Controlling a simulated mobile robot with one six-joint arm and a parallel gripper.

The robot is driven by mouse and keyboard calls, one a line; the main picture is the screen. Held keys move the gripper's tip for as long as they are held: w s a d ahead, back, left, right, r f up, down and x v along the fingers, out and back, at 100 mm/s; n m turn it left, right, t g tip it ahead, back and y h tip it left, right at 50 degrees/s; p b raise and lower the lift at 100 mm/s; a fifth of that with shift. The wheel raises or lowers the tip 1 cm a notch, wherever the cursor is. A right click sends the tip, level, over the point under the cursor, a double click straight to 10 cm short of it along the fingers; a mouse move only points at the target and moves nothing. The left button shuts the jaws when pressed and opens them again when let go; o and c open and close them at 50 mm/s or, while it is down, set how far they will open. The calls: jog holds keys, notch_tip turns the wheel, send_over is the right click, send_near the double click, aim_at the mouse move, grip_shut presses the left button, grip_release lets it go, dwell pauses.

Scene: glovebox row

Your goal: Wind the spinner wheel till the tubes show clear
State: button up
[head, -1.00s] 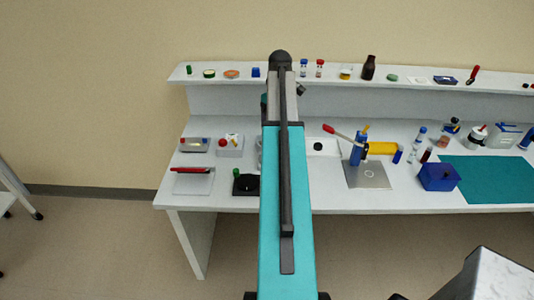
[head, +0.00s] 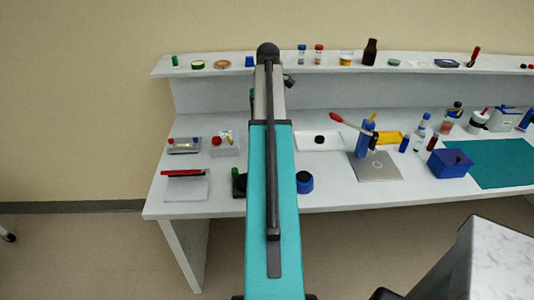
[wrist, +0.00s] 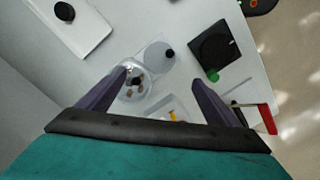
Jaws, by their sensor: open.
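The spinner shows in the wrist view as a clear round housing (wrist: 134,90) with several small brownish pieces inside, perhaps the tubes; I cannot tell whether they are clear. Beside it lies a pale grey disc (wrist: 156,62) with a black knob (wrist: 169,53) near its edge, which looks like the wheel. My gripper (wrist: 160,76) is open, its fingers apart on either side of the housing and disc in the picture. Nothing shows between the jaws as held, and I cannot tell how high it is above them. In the head view my arm hides the spinner.
A black square base (wrist: 214,48) with a green knob stands close by. A white tray (head: 340,143) with a black knob, a grey plate (head: 377,166) with a blue post and red lever, and a blue box (head: 449,163) are on the bench. A shelf (head: 210,69) runs behind.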

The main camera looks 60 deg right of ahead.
jog(key=shift+d+f, duration=0.1)
jog(key=shift+f, duration=0.05)
dwell(0.3)
jog(key=shift+s+f+p, duration=0.1)
jog(key=shift+f+p, duration=1.85)
jog(key=shift+f, duration=4.8)
jog(key=shift+c, duration=0.4)
jog(key=c, duration=1)
jog(key=shift+m, duration=0.4)
